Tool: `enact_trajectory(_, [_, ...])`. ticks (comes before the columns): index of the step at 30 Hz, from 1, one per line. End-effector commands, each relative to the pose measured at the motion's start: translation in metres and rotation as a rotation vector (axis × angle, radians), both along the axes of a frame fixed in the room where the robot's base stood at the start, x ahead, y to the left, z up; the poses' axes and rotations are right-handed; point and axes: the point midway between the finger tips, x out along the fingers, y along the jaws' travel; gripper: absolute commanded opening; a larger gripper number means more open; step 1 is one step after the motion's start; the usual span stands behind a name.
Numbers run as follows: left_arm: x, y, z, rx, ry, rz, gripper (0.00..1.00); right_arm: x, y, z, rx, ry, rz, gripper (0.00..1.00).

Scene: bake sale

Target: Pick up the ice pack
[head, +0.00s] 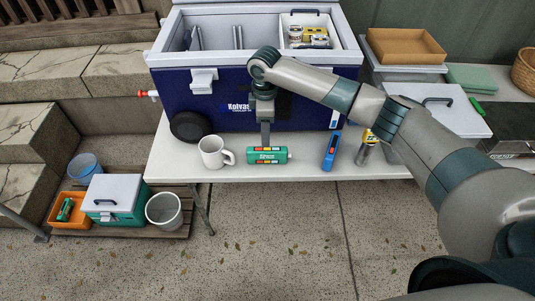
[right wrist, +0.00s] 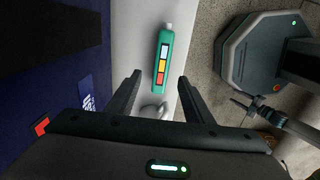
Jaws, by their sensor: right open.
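A green block with a white cap and a coloured label, which looks like the ice pack (head: 267,154), lies on the white table near its front edge. It also shows in the right wrist view (right wrist: 163,58), lengthwise between and beyond the fingertips. My right gripper (head: 265,138) points down just above and behind it in the head view. In the right wrist view my right gripper (right wrist: 158,78) is open, with nothing between its fingers. I cannot tell the exact height gap. My left gripper is not in view.
A white mug (head: 213,152) stands left of the pack, and a blue handheld device (head: 331,150) lies to the right. A blue cooler (head: 225,110) stands close behind, with a black round thing (head: 190,126) at its front. A metal cylinder (head: 366,150) stands farther right.

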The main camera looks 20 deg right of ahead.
Motion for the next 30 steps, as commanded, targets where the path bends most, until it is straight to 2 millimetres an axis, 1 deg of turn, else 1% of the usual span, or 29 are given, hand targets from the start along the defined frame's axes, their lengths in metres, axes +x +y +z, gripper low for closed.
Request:
enact_trajectory(3, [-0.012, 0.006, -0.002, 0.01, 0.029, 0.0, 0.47, -0.001, 0.0, -0.021, -0.001, 0.001, -0.001, 0.47])
enact_trajectory(6, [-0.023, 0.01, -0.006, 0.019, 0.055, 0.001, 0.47, -0.001, 0.0, -0.038, 0.0, 0.001, -0.001, 0.47])
enact_trajectory(9, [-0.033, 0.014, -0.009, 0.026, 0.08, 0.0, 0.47, -0.001, 0.0, -0.052, -0.001, 0.001, -0.001, 0.47])
enact_trajectory(12, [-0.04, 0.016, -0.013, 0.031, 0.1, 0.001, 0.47, 0.0, 0.0, -0.061, 0.0, -0.001, -0.002, 0.47])
enact_trajectory(16, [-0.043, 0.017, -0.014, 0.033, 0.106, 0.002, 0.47, 0.0, 0.0, -0.065, -0.001, -0.002, -0.001, 0.47])
enact_trajectory(26, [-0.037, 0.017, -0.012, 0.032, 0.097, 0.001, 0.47, 0.0, 0.0, -0.066, 0.0, -0.001, 0.0, 0.47])
enact_trajectory(30, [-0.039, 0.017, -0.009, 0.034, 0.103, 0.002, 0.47, -0.001, -0.001, -0.072, 0.0, -0.001, -0.001, 0.47])
